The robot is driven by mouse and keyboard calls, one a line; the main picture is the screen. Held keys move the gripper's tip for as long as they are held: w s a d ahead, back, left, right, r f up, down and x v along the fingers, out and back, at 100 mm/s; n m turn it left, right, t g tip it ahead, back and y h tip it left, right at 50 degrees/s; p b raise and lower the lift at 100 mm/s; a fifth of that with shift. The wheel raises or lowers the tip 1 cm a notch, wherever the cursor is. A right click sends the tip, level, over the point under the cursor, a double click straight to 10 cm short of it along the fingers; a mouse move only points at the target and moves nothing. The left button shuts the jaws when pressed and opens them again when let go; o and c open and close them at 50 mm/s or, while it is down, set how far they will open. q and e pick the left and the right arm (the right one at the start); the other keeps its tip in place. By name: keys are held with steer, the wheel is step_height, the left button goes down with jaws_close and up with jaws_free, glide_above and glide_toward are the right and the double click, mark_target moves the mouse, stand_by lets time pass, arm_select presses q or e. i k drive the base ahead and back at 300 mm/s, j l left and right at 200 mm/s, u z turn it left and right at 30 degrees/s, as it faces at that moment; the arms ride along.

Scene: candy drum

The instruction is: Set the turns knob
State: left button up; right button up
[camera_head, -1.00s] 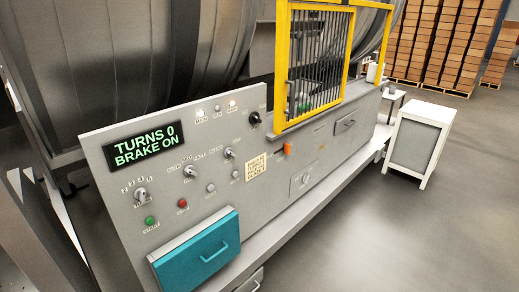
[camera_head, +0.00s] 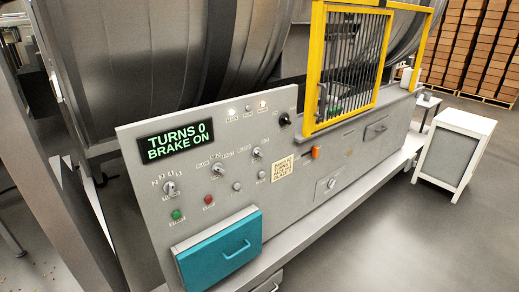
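The turns knob (camera_head: 170,188) is a small dark and silver dial at the left of the grey control panel (camera_head: 215,240), with number marks in an arc above it. Its exact pointer setting is too small to read. The display (camera_head: 176,141) above it reads "TURNS 0" and "BRAKE ON" in green. A green button (camera_head: 176,215) sits below the knob and a red button (camera_head: 208,200) to its lower right. Neither of my grippers shows in the head view.
A teal drawer (camera_head: 218,250) is at the panel's lower left. More knobs (camera_head: 218,169) sit to the right. A yellow-framed barred gate (camera_head: 350,65) stands beyond, before the big metal drum (camera_head: 190,50). A white cabinet (camera_head: 454,155) stands at right. The floor in front is clear.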

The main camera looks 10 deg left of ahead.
mark_target(170, 187)
steer(key=i+j+u, duration=0.2)
steer(key=i+u, duration=0.2)
steer(key=i+j+u, duration=0.15)
steer(key=u, duration=0.25)
steer(key=i+u, duration=0.4)
steer(key=i+l+u, duration=0.2)
steer(key=i+u, duration=0.2)
